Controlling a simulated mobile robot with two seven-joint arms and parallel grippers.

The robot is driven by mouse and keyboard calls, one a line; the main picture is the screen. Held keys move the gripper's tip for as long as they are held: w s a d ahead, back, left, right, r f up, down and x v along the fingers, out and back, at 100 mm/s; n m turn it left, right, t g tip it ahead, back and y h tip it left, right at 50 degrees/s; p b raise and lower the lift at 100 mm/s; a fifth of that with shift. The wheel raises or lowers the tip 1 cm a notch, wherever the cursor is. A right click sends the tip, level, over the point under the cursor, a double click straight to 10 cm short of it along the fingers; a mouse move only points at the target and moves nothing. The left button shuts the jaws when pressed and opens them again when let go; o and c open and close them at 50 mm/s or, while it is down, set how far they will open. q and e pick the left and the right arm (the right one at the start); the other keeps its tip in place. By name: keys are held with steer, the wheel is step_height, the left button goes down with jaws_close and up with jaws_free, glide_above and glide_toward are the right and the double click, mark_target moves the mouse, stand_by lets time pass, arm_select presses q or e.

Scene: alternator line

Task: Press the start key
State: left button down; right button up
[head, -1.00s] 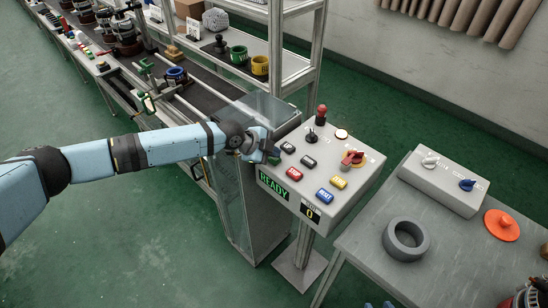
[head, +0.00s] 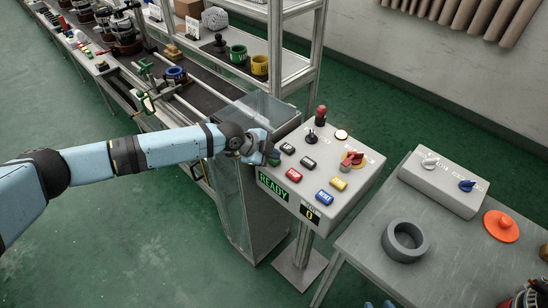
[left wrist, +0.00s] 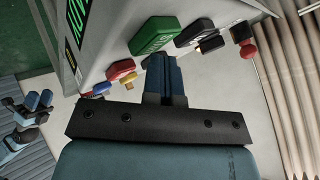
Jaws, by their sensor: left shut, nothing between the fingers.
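The control box (head: 318,172) stands on a post, with several coloured keys on its sloped top. The green start key (head: 274,158) is at its left corner, partly hidden by my left gripper (head: 266,155). In the left wrist view the green key (left wrist: 157,35) lies just beyond the tips of my shut, empty left gripper (left wrist: 159,60). Tips and key look very close; I cannot tell whether they touch. The display (head: 273,187) reads READY and the counter below shows 0. My right gripper (head: 378,304) shows only two blue, separated tips at the bottom edge.
A clear-walled chute (head: 235,205) stands left. A grey table (head: 455,245) with a ring is right.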

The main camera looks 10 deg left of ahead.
mark_target(273, 161)
arm_select(q)
step_height(273, 161, up, 6)
steer(key=p, duration=0.3)
steer(key=shift+w+f, duration=0.15)
steer(key=shift+a, duration=0.1)
